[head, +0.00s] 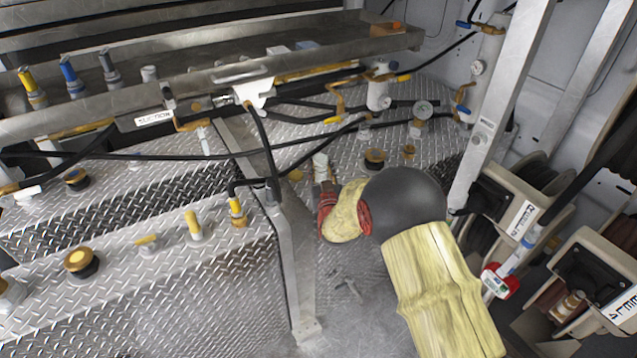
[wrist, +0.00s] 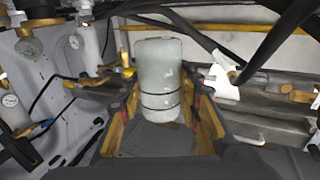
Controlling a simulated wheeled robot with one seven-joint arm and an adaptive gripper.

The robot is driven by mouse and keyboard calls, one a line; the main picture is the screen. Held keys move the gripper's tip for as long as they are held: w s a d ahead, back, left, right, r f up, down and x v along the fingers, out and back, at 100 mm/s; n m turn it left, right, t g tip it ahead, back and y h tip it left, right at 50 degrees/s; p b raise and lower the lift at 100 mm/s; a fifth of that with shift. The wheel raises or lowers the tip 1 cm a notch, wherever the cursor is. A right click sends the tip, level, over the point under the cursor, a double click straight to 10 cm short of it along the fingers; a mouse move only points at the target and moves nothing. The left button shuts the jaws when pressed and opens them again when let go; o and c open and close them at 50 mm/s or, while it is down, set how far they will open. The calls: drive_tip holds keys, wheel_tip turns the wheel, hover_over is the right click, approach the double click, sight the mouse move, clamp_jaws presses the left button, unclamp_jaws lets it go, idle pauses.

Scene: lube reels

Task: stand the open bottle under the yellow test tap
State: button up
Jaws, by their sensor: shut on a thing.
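My gripper (head: 324,187) is shut on a pale, whitish bottle (wrist: 160,72), which stands between its fingers in the wrist view with dark bands around its lower part. In the head view only the pale upper part of the bottle (head: 320,162) shows above the red gripper, over the tread-plate deck. The bottle's mouth cannot be made out clearly. Several yellow-topped fittings are in view, among them a yellow-topped post (head: 32,87) on the left shelf and a yellow fitting (head: 236,206) on the deck. I cannot tell which is the test tap.
A metal shelf (head: 240,73) spans the back, with a blue-topped post (head: 70,76) on it. Black hoses (head: 267,150) cross near my gripper. A steel bracket (head: 288,235) stands to its left. Hose reels (head: 512,205) are at right. Gauges and valves crowd the back.

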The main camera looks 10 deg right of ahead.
sight(318, 179)
drive_tip(key=w+f, duration=0.1)
drive_tip(key=w+f+b, duration=0.1)
drive_tip(key=f, duration=0.1)
drive_tip(key=w+f, duration=0.1)
drive_tip(key=shift+w+f, duration=0.25)
drive_tip(key=shift+f, duration=0.1)
drive_tip(key=shift+w+f+b, duration=0.15)
drive_tip(key=shift+f+b, duration=0.75)
drive_tip(key=shift+f, duration=0.7)
drive_tip(key=shift+f, duration=0.1)
drive_tip(key=shift+f, duration=0.15)
drive_tip(key=o, duration=0.9)
drive_tip(key=shift+o, duration=0.4)
